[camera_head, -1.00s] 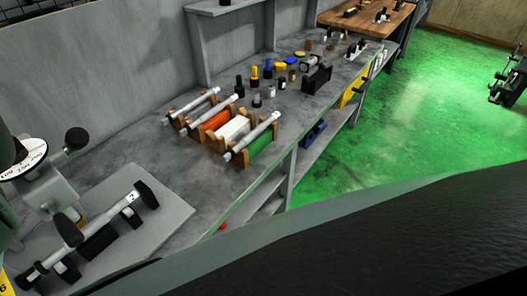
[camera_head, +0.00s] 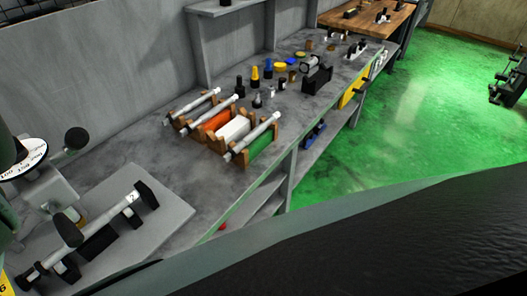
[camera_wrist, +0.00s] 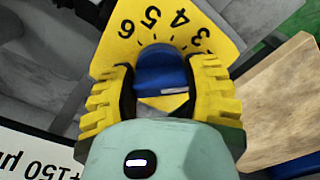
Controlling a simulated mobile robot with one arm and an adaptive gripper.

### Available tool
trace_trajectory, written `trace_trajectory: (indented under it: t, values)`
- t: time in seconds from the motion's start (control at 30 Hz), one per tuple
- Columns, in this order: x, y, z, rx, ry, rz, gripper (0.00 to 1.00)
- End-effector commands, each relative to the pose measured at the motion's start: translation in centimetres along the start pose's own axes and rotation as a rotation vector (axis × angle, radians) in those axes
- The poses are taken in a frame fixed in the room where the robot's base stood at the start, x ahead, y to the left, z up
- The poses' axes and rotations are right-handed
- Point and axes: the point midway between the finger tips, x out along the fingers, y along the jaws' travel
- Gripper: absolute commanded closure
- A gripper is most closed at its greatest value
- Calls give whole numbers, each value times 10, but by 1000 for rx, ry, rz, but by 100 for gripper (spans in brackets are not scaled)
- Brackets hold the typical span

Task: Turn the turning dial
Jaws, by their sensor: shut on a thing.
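The turning dial is a blue knob (camera_wrist: 160,70) in front of a yellow plate (camera_wrist: 190,22) with black numbers, among them 3, 4, 5 and 6, in the wrist view. My gripper (camera_wrist: 165,88) has its yellow ribbed fingers on both sides of the blue knob and is shut on it. A short white mark shows on the knob's near face. The head view does not show my gripper or the blue knob. Only a corner of a yellow plate (camera_head: 4,284) shows there at the lower left edge.
In the head view a grey bench (camera_head: 130,160) holds racks with rollers (camera_head: 232,130) and several small bottles. A black-handled fixture (camera_head: 95,230) and a white round label (camera_head: 25,162) are at the left. The wrist view shows a wooden board (camera_wrist: 285,100).

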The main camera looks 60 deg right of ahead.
Motion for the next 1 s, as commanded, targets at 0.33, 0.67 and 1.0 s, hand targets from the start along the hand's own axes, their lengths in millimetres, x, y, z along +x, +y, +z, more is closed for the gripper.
trace_trajectory:
  t: [0.33,0.67,1.0]
  values:
    - [0,2,1,-46,0,0,86]
    - [2,2,2,-255,-4,-2,86]
    - [1,2,1,-452,-2,-1,86]
